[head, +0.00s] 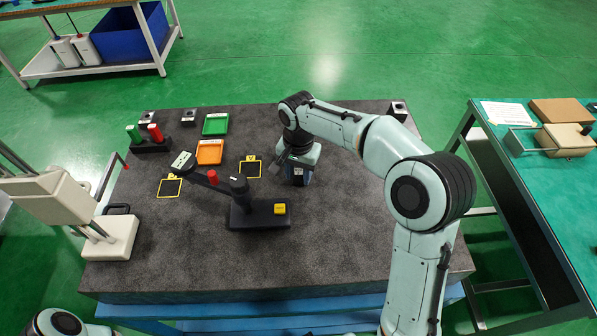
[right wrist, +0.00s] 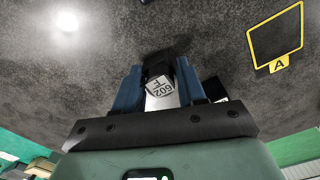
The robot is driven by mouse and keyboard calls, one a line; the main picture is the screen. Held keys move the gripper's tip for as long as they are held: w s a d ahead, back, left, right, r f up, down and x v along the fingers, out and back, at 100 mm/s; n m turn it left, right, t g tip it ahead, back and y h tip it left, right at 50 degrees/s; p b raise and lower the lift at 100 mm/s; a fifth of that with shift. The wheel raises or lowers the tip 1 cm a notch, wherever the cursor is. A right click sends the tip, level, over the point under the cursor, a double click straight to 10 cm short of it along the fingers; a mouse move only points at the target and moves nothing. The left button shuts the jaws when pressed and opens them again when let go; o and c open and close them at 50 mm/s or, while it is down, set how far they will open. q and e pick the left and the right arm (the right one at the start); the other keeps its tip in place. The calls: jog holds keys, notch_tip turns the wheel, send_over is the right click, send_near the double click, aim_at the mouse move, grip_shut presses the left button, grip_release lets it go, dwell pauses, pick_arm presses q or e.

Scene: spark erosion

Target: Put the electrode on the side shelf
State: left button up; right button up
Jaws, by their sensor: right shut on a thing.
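My right gripper (head: 297,172) is low over the dark granite table (head: 330,240), right of a yellow square outline. In the right wrist view its blue fingers (right wrist: 160,95) are shut on a small block (right wrist: 160,87) with a pale face marked "602 F". This block may be the electrode; the fingers and wrist hide much of it. I cannot tell whether it touches the table. A green-topped side table (head: 520,170) at the right may be the side shelf. Only part of my left arm shows at the bottom left; its gripper is out of view.
A black gauge-like stand (head: 258,213) with a jointed arm is left of my gripper. Green (head: 215,124) and orange (head: 209,152) trays lie behind it. A rack (head: 150,145) holds red and green cylinders.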

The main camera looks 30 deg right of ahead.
jog(key=shift+f, duration=0.2)
jog(key=o, duration=1.1)
pick_arm(q)
jog(key=shift+f, duration=0.1)
pick_arm(e)
jog(key=shift+o, duration=0.2)
jog(key=shift+r, duration=0.1)
notch_tip(320, 180, up, 12)
jog(key=p, duration=0.2)
jog(key=n+b, duration=0.5)
jog(key=n, duration=0.5)
send_over(296, 173)
notch_tip(296, 173, down, 6)
jog(key=shift+f, duration=0.15)
pick_arm(q)
jog(key=shift+s+f+b, duration=0.2)
jog(key=shift+s+f, duration=0.2)
jog(key=shift+f, duration=0.4)
jog(key=shift+s+f+b, duration=0.25)
jog(key=shift+s+f, duration=0.15)
jog(key=shift+f, duration=0.45)
jog(key=shift+s+f+b, duration=0.2)
jog(key=shift+s+f, duration=0.2)
jog(key=shift+f, duration=0.4)
pick_arm(e)
jog(key=shift+w+d+f, duration=0.1)
jog(key=shift+d+f, duration=0.15)
jog(key=shift+f, duration=1.3)
jog(key=shift+d+f, duration=0.2)
jog(key=shift+f, duration=1.3)
